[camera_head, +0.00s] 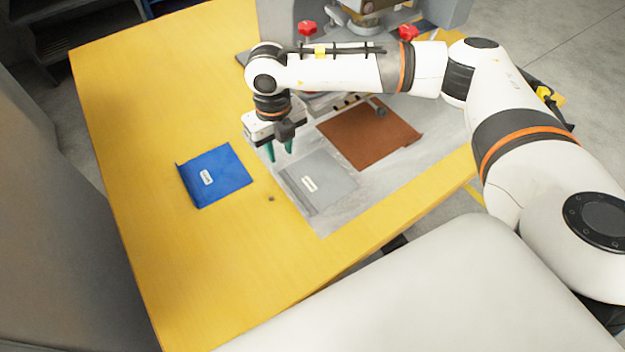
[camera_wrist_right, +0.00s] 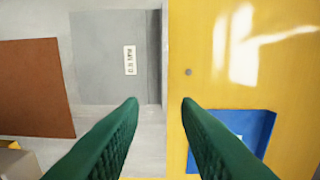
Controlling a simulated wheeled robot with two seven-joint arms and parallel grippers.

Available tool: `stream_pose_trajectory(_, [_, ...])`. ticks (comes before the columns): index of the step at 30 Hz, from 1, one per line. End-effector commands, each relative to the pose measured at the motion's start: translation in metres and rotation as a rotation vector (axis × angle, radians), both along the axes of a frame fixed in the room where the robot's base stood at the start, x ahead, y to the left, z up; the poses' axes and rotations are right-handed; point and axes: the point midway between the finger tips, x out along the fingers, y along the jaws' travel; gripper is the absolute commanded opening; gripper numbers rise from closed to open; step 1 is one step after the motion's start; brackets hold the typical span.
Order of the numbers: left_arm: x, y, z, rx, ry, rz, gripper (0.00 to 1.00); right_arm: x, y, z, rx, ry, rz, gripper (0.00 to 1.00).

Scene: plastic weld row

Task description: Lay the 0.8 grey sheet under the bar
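The grey sheet (camera_head: 321,181) with a white label lies flat on the pale metal plate, towards the front of the table. Its left edge looks folded up. In the right wrist view the grey sheet (camera_wrist_right: 100,55) is at the upper left, and its label seems to read 0.8. My right gripper (camera_head: 279,152) is open and empty, pointing down above the table between the blue sheet and the grey sheet. Its two green fingers (camera_wrist_right: 160,103) stand apart in the wrist view. The bar of the machine is mostly hidden behind my right arm. My left gripper is not in view.
A blue sheet (camera_head: 217,176) with a label lies on the yellow table (camera_head: 150,215) to the left. A brown sheet (camera_head: 370,137) lies on the plate (camera_head: 328,223) near the machine (camera_head: 285,20), which has red knobs (camera_head: 307,28). The table's front left is clear.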

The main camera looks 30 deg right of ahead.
Motion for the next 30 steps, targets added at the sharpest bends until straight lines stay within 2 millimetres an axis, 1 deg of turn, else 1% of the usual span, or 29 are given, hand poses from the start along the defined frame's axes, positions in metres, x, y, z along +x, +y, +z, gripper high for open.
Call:
stream_pose_trajectory(3, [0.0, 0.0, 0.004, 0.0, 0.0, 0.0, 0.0, -0.001, 0.001, -0.022, 0.002, 0.005, 0.001, 0.3])
stream_pose_trajectory(6, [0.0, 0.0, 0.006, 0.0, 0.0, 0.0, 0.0, -0.001, 0.001, -0.037, 0.003, 0.003, 0.002, 0.3])
stream_pose_trajectory(14, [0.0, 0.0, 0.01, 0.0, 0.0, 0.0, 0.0, 0.0, 0.002, -0.057, 0.004, 0.003, 0.004, 0.3])
stream_pose_trajectory(18, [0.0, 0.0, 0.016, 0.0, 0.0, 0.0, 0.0, 0.002, 0.003, -0.079, 0.005, 0.003, 0.005, 0.3])
stream_pose_trajectory(21, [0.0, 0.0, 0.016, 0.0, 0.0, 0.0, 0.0, 0.002, 0.003, -0.093, 0.006, 0.003, 0.005, 0.3])
stream_pose_trajectory(24, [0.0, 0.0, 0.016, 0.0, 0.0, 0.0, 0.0, 0.002, 0.003, -0.099, 0.007, 0.002, 0.004, 0.3])
stream_pose_trajectory(30, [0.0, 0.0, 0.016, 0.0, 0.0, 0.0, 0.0, 0.002, 0.003, -0.1, 0.008, 0.001, 0.005, 0.3])
